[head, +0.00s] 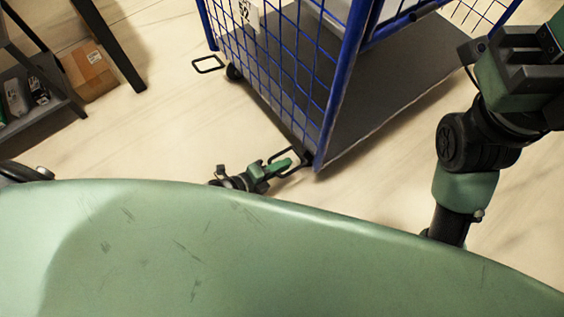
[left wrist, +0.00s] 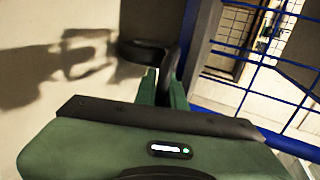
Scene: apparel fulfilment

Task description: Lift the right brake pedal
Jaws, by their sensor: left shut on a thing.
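The blue wire-cage trolley (head: 285,50) stands on the floor with two black loop-shaped brake pedals at its near side. The right brake pedal (head: 277,153) is at the near lower corner. The left pedal (head: 208,64) sticks out by a caster farther back. My left gripper (head: 290,164) is low at that near corner, shut on the right pedal. In the left wrist view the dark pedal loop (left wrist: 145,50) shows at the fingertips (left wrist: 163,85). How far the pedal is tilted is hard to tell.
The trolley's grey base (head: 385,95) extends to the right. A dark shelf (head: 40,95) with items and a cardboard box (head: 90,70) are at the upper left. The pale floor (head: 170,135) between shelf and trolley is clear.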

